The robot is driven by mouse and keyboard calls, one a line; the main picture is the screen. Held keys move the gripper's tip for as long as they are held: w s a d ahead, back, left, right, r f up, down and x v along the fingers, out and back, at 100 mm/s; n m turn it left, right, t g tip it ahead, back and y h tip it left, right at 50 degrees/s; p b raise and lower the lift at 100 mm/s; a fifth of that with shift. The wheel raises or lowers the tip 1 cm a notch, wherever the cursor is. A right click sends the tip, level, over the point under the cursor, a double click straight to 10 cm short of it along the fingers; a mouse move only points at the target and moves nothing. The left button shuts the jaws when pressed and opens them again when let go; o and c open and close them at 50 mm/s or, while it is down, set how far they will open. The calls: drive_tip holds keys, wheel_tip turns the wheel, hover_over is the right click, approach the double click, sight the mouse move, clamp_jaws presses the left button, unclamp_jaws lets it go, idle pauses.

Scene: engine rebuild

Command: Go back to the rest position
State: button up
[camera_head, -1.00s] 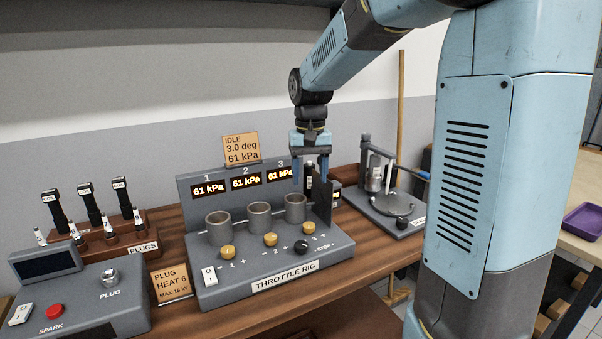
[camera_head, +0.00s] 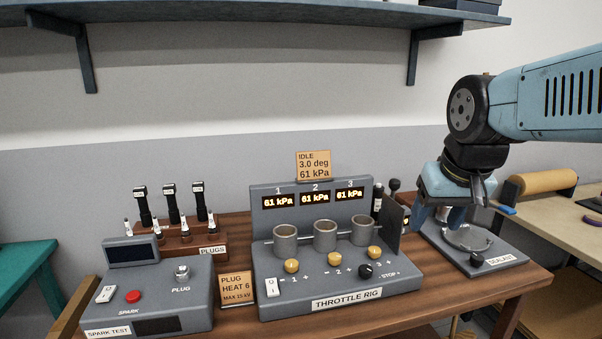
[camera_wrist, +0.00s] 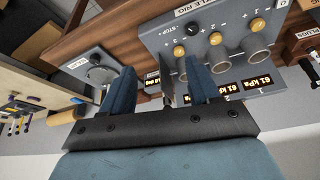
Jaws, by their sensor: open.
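My gripper (camera_head: 452,212) hangs at the right in the head view, beside the throttle rig and in front of the sealant stand. In the wrist view my gripper's two blue fingers (camera_wrist: 160,88) stand apart with nothing held between them. The throttle rig (camera_head: 340,284) sits on the wooden bench, with three grey cylinders, knobs and displays that each read 61 kPa. It also shows upside down in the wrist view (camera_wrist: 222,62).
The sealant stand (camera_head: 497,262) is at the bench's right end, partly hidden by my gripper. The spark test box (camera_head: 190,318) and plug rack (camera_head: 178,252) are at left. A shelf (camera_head: 250,22) spans the wall above. A side table (camera_head: 560,225) stands right.

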drive_tip(key=shift+s+d+f+t, duration=0.1)
drive_tip(key=shift+s+f+t, duration=0.05)
drive_tip(key=shift+s, duration=0.45)
drive_tip(key=shift+s+d+f+t, duration=0.1)
drive_tip(key=shift+s+t, duration=0.1)
drive_tip(key=shift+s, duration=0.45)
drive_tip(key=shift+s+d+f+t, duration=0.1)
drive_tip(key=shift+s+f+t, duration=0.05)
drive_tip(key=shift+s, duration=0.45)
idle(0.8)
